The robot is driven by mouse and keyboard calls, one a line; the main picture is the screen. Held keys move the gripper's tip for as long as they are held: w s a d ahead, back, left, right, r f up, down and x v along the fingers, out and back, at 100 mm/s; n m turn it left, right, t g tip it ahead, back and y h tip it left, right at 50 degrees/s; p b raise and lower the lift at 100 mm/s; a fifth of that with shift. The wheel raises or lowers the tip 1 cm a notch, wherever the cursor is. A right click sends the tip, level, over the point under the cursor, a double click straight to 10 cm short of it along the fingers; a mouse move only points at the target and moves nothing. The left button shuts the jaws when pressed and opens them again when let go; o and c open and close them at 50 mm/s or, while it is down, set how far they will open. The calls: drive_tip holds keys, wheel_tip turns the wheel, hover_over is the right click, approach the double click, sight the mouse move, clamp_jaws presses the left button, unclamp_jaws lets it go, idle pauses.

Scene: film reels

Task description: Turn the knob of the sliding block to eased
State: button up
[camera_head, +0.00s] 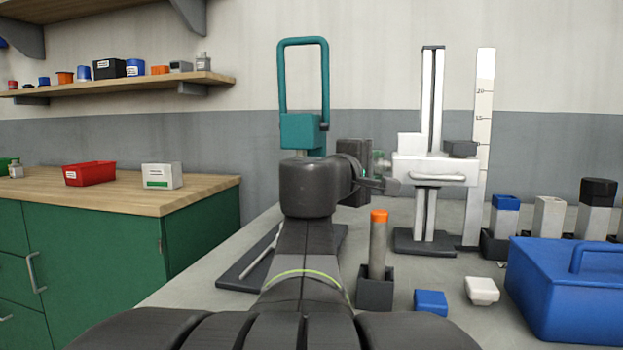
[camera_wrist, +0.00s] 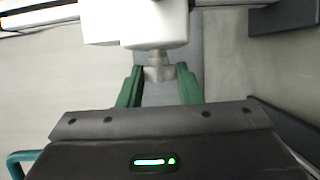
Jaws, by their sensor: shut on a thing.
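The white sliding block (camera_head: 435,172) sits on an upright column (camera_head: 432,100) with a dark slot, on a dark base. In the wrist view the block (camera_wrist: 155,22) is at the top centre. Its small grey knob (camera_wrist: 160,73) sticks out from the block towards me. My gripper (camera_wrist: 159,84) has its green fingers on either side of the knob and is shut on it. In the head view my gripper (camera_head: 382,176) is at the block's left side, partly hidden by my wrist. I cannot read any mark for the knob's turn.
A scale plate (camera_head: 485,95) stands right of the column. A teal frame (camera_head: 303,130) rises behind my arm. An orange-topped cylinder (camera_head: 378,245) stands in a dark holder close to my arm. A blue toolbox (camera_head: 560,300) and several capped blocks fill the right side.

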drive_tip(key=shift+f+h+b, duration=0.15)
drive_tip(key=shift+h+b, duration=0.15)
drive_tip(key=shift+h, duration=0.1)
idle(0.3)
drive_tip(key=o, duration=1)
drive_tip(key=shift+c, duration=0.2)
drive_tip(key=shift+t, duration=0.3)
